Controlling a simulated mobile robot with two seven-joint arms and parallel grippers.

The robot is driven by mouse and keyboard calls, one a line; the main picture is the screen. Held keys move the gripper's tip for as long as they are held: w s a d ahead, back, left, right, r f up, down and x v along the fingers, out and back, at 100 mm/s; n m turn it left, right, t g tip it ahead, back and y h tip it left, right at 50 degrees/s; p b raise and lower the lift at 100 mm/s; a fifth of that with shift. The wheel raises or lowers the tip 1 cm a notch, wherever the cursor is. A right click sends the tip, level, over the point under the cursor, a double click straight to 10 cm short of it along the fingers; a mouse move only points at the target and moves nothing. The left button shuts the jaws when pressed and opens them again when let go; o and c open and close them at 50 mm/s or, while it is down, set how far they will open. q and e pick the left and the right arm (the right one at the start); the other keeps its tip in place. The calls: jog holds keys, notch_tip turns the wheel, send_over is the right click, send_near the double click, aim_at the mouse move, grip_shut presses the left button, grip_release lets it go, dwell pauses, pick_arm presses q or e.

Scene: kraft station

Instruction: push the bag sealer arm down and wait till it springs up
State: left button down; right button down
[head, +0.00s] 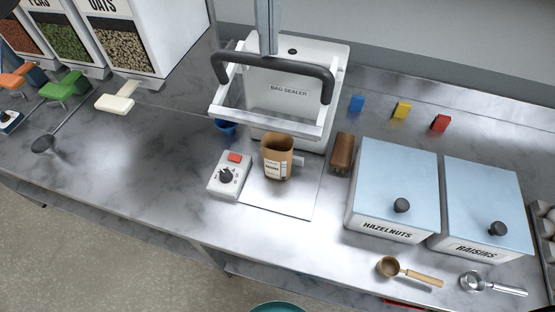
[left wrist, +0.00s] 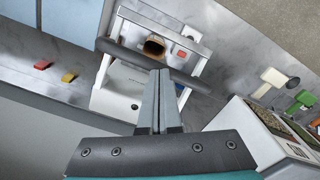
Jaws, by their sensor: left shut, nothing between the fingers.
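The white bag sealer (head: 290,100) stands at the back of the counter, and it also shows in the left wrist view (left wrist: 118,100). Its arm, with a dark curved handle (head: 285,63), is raised and tilted above the base. My left gripper (head: 268,52) is shut and empty, with its fingertips at the handle bar. In the left wrist view the shut fingers (left wrist: 160,72) overlap the dark handle (left wrist: 135,57); I cannot tell whether they touch it. A brown paper bag (head: 276,158) stands upright and open in front of the sealer. My right gripper is not in view.
A control box (head: 229,176) with a knob and red button sits left of the bag. A wooden block (head: 341,152) and the hazelnuts bin (head: 394,190) are to the right. Blue, yellow and red clips (head: 440,123) lie behind. The counter left of the control box is mostly clear.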

pick_arm(q)
notch_tip(320, 180, up, 11)
jog(key=p, duration=0.7)
jog(key=shift+f+p, duration=0.15)
jog(key=shift+p, duration=0.25)
jog(key=shift+s, duration=0.1)
